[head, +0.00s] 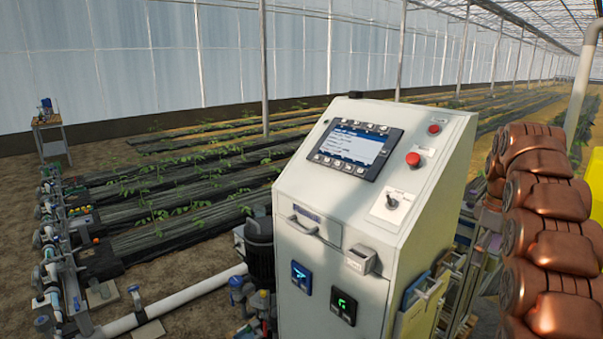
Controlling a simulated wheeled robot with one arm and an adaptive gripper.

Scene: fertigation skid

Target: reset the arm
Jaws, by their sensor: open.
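My gripper is not in view, so its place relative to the skid is hidden. A pale control cabinet (335,235) with a sloped top stands upright in the middle of the head view. Its lit screen (352,146) has buttons above and below it. A red mushroom button (413,159), a smaller red button (434,129) and a selector switch (392,202) sit to the right of the screen. Two small lit displays, one blue (301,276) and one green (343,306), are on the cabinet's lower front.
A manifold of pipes and valves (55,255) stands at the left. A white pipe (190,292) runs low from it towards a dark pump motor (260,248) beside the cabinet. Planted rows (190,175) lie behind. A small stand (50,135) is at the far left.

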